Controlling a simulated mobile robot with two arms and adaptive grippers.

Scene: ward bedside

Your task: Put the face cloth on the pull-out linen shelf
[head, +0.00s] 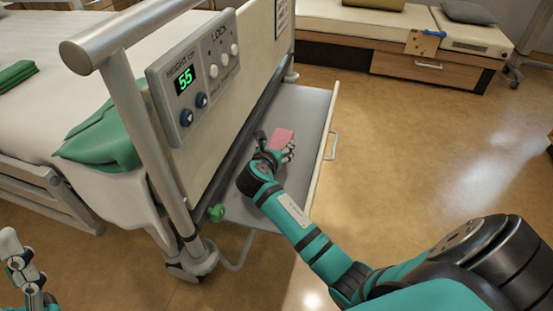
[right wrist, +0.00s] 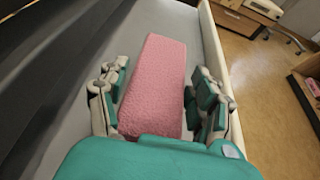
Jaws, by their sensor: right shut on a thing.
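The pink face cloth (head: 283,136) is a folded block over the grey pull-out linen shelf (head: 303,108) at the bed's end. My right gripper (head: 275,150) is shut on the cloth. In the right wrist view the cloth (right wrist: 155,85) lies between the two fingers (right wrist: 158,105) and extends forward past them, above the shelf surface. I cannot tell whether the cloth touches the shelf. The shelf is pulled out, with a pale front panel and a handle. My left gripper (head: 24,265) is at the lower left, with no object visible in it; its opening is unclear.
The bed's end board with a control panel (head: 192,78) and a thick metal post (head: 135,110) stand left of the shelf. A green cloth (head: 100,140) hangs over the bed's corner. A bench with drawers (head: 400,60) stands at the back. Floor right of the shelf is clear.

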